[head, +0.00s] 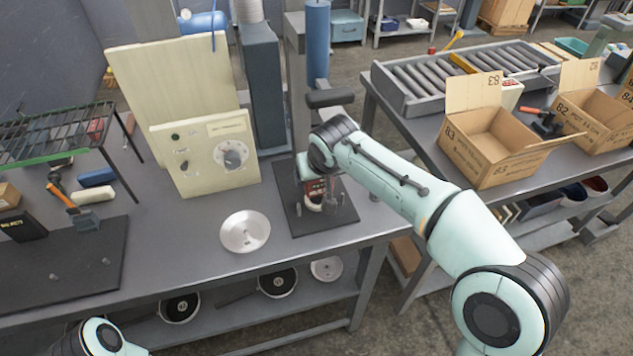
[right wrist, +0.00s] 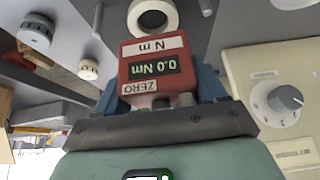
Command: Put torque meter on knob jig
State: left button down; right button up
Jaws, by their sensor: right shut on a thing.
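The red torque meter (right wrist: 152,68), with a "0.0 Nm" display, sits between the blue fingers of my right gripper (right wrist: 163,90), which is shut on it. In the head view the meter (head: 313,188) is partly hidden by my right arm, low over a dark plate (head: 285,205). A white ring (right wrist: 152,14) shows just beyond the meter; I cannot tell whether they touch. A cream panel (head: 205,155) with a grey knob (head: 232,155) stands left of the meter; the knob also shows in the right wrist view (right wrist: 288,98). No part is clearly labelled as the knob jig. My left gripper is out of view.
A round metal dish (head: 245,231) lies left of the dark plate. A wire rack (head: 55,130) and an orange-handled tool (head: 75,208) are at the left. A cardboard box (head: 490,145) and roller conveyor (head: 465,75) stand on the right table. Grey bench surface is clear around the dish.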

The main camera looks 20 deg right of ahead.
aim_at(317, 184)
jog(key=shift+f+b, duration=0.4)
jog(key=shift+f, duration=1.35)
jog(key=shift+f, duration=0.2)
jog(key=o, duration=1.2)
jog(key=shift+o, duration=0.2)
jog(key=shift+r, duration=0.1)
jog(key=shift+s+r, duration=0.1)
jog(key=shift+r, duration=0.2)
jog(key=p+v, duration=0.1)
jog(key=v, duration=1)
jog(key=shift+s+r, duration=0.2)
jog(key=shift+r, duration=0.05)
